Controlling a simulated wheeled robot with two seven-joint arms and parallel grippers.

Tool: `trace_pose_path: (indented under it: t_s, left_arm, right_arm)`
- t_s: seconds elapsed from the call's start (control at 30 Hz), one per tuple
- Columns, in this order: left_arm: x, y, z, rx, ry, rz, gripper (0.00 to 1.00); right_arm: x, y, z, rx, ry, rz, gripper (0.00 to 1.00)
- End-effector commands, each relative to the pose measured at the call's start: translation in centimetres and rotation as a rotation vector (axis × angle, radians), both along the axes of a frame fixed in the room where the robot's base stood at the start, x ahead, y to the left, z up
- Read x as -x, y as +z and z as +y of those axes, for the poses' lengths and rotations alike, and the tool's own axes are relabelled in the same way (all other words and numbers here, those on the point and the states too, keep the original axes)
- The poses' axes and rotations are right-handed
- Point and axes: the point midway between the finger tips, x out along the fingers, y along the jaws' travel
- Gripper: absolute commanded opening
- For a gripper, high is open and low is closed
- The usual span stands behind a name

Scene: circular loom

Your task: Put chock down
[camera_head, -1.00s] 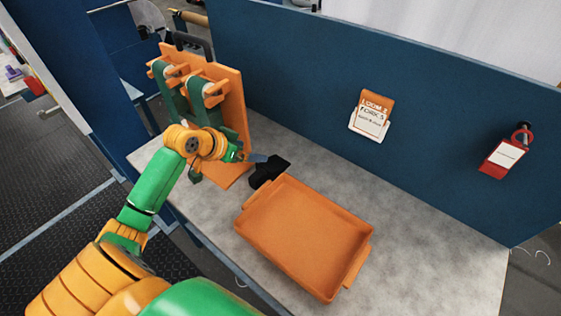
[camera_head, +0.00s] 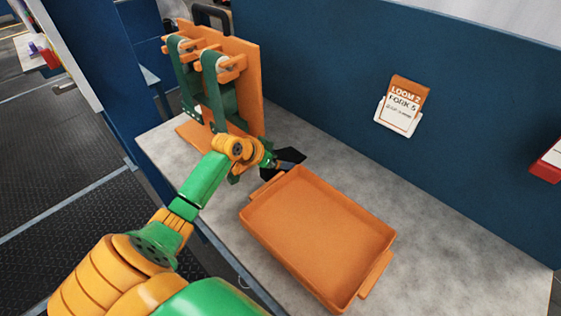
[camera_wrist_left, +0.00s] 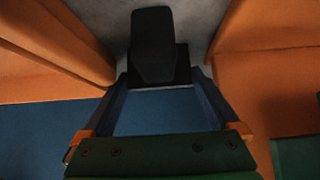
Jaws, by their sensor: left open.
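The chock (camera_head: 291,157) is a black, wedge-like block. In the head view it is on the grey table between the tray's far left corner and the loom's base. In the left wrist view the chock (camera_wrist_left: 153,45) shows just ahead of the fingertips, between their lines. My left gripper (camera_head: 276,163) is beside it, low over the table. In the left wrist view my left gripper (camera_wrist_left: 160,77) has its two blue-grey fingers spread wide, with a gap around the chock's near end. Contact under the chock is hidden. My right gripper is not in view.
An orange tray (camera_head: 385,262), empty, lies close to the gripper on the table (camera_head: 455,240). The orange loom board with green straps (camera_head: 249,85) stands to the left. A blue partition (camera_head: 330,70) with a card holder (camera_head: 398,108) rises behind. The table's right side is clear.

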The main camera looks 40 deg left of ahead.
Motion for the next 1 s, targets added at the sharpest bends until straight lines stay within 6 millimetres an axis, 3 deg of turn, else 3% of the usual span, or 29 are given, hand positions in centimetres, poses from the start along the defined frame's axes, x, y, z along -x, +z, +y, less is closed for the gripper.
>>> trace_pose_path:
  t_s: [0.27,0.37,0.6,0.67,0.87,1.0]
  left_arm:
    - [-0.7,-0.8,-0.1,-0.003,0.000,0.000,0.95]
    - [-0.7,-0.8,-0.1,-0.002,-0.001,0.000,0.73]
    - [-0.7,-0.8,-0.1,-0.002,-0.001,0.000,0.09]
    - [-0.7,-0.7,-0.1,-0.003,0.000,-0.002,0.00]
    - [-0.7,-0.5,-0.1,-0.003,-0.001,-0.002,0.00]
    - [-0.8,1.0,0.0,-0.006,-0.002,-0.006,0.00]
  right_arm:
    - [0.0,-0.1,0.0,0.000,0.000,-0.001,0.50]
    - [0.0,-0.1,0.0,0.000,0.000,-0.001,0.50]
    - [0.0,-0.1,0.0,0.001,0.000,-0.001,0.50]
    - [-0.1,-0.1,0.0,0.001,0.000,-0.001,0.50]
    - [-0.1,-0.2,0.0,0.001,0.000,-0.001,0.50]
    - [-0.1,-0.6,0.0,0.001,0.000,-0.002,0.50]
